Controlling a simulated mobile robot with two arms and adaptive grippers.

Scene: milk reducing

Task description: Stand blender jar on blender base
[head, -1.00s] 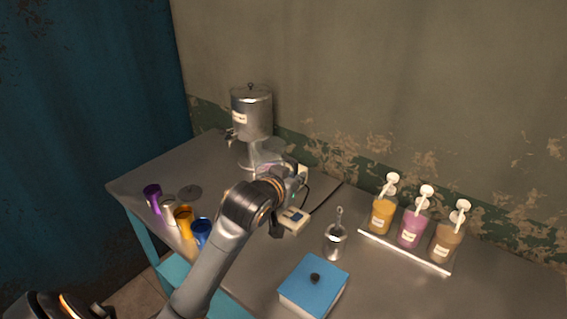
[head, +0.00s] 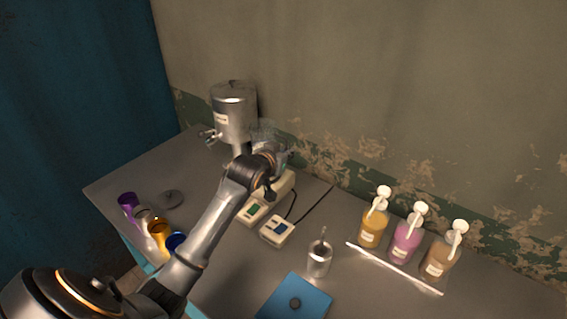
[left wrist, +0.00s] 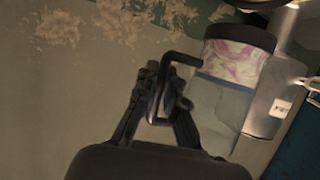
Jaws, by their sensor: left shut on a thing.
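The blender jar (left wrist: 237,60) is clear, with a dark collar at one end and pink-and-white contents beside it. It shows in the left wrist view, which looks roughly upside down. My left gripper (left wrist: 166,92) is shut on the jar's dark angular handle. In the head view the jar (head: 264,131) is a faint clear shape beside the steel urn, largely hidden by my left gripper (head: 279,158). It appears raised off the table. A cream appliance (head: 254,209) with a green display, likely the blender base, stands below my arm, partly covered. My right gripper is not seen.
The steel urn (head: 232,117) stands close left of the jar. A second cream device (head: 277,230) has a blue display. Several coloured cups, a steel cup (head: 319,260), a blue box (head: 295,298) and three pump bottles stand around.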

